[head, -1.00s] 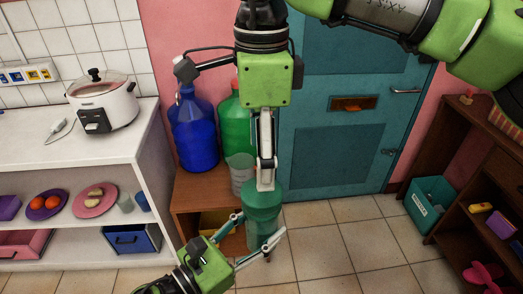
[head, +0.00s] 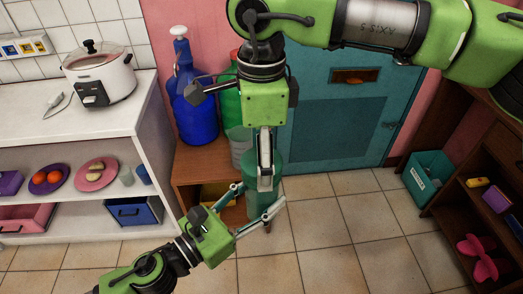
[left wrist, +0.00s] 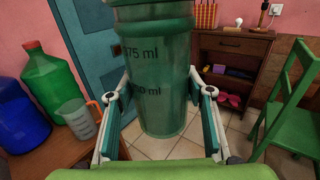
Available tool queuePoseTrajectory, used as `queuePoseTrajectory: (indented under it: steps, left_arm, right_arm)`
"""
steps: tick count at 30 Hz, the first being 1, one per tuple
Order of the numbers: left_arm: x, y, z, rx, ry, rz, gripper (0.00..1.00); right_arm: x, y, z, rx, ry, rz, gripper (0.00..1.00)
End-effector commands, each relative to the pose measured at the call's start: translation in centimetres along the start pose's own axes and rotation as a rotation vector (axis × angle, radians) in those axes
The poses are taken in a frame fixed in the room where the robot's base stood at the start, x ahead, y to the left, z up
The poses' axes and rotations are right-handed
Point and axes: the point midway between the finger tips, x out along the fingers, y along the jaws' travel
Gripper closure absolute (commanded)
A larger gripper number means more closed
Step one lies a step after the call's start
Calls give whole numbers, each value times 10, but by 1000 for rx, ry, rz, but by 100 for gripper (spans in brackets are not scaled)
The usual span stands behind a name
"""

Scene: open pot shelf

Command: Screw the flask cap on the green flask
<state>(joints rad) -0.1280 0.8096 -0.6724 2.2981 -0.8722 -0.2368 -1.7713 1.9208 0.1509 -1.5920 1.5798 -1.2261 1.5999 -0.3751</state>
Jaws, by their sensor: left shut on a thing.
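The green flask (head: 262,212) stands upright, clear of the floor, in my left gripper (head: 262,193). In the left wrist view the flask (left wrist: 158,105) is translucent green with ml marks, and the fingers of my left gripper (left wrist: 161,96) close on both sides. Its top is cut off there. My right gripper (head: 265,185) points straight down from above, and its fingers overlap the flask's top in the head view. I see the fingers edge-on and cannot tell how far apart they are. The flask cap is not distinguishable; the right fingers may hide it.
A blue jug (head: 194,105) and a green jug (left wrist: 45,90) stand on a low brown table (head: 190,170) behind the flask, with a clear measuring cup (left wrist: 79,118). A white shelf (head: 100,125) with a cooker is left. Open tiled floor (head: 350,235) lies right.

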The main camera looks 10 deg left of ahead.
Motion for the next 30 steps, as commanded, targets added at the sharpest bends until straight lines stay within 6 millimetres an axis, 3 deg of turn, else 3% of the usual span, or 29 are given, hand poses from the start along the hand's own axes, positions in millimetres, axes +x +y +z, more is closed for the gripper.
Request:
queuePoseTrajectory:
  steps: [2, 6, 14, 15, 17, 30]
  left_arm:
    - [0, 0, 0, 0, -1, 0, 100]
    - [0, 0, 0, 0, -1, 0, 100]
    - [0, 0, 1, 1, -1, -1, 100]
    - [0, 0, 1, 1, -1, -1, 100]
    - [0, 0, 1, 1, -1, -1, 100]
    - [0, 0, 0, 0, -1, 0, 100]
  right_arm:
    - [0, 0, 0, 0, 0, 0, 39]
    - [0, 0, 0, 0, 0, 0, 73]
    - [0, 0, 0, 6, 0, 0, 73]
    - [0, 0, 0, 6, 0, 0, 40]
    - [0, 0, 0, 6, 0, 0, 28]
    - [-9, 0, 0, 6, 0, -1, 28]
